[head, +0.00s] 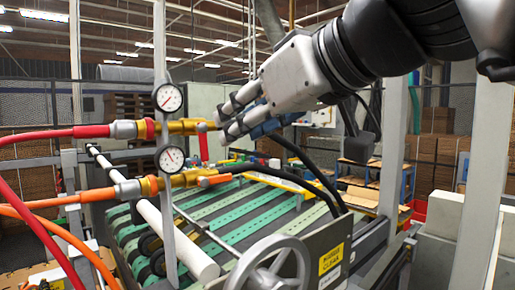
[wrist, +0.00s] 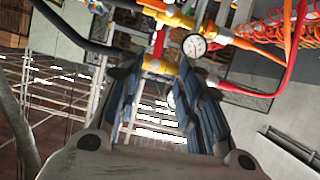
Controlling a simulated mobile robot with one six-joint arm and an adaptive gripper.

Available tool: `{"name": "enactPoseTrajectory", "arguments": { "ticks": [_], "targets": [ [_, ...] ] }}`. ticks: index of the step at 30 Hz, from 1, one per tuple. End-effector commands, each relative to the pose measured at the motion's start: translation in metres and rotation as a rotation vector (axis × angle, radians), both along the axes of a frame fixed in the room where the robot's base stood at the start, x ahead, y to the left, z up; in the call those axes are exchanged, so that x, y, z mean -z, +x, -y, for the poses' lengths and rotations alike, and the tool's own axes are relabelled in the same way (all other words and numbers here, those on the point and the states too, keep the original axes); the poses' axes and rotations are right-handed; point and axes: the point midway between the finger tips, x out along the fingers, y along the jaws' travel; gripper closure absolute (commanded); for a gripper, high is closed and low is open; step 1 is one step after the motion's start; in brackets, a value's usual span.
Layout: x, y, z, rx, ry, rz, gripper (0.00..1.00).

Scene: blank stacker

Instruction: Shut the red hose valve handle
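The red hose (head: 45,134) runs in from the left to the upper brass valve (head: 183,127). Its red handle (head: 204,147) points down from the valve's right end, across the pipe. In the wrist view, the red handle (wrist: 160,42) shows beyond the fingertips, roughly between them, beside the brass valve body (wrist: 158,66). My gripper (head: 223,124) is open and empty, just right of the upper valve, with its fingers pointing left. The wrist view also shows the gap of my gripper (wrist: 158,78). Whether a fingertip touches the valve cannot be told.
A lower valve with an orange handle (head: 214,180) and orange hose (head: 75,195) sits close below. Gauges (head: 169,97) stand on a post left of the gripper. Black hoses (head: 310,165) curve below my gripper. A handwheel (head: 275,268) and conveyor bed are lower down.

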Motion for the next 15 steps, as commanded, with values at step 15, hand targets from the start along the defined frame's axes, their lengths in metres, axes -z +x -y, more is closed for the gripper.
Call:
{"name": "enactPoseTrajectory", "arguments": {
  "ticks": [15],
  "targets": [
    [0.044,0.078,-0.067,-0.001,-0.001,-0.003,0.67]
  ]
}}
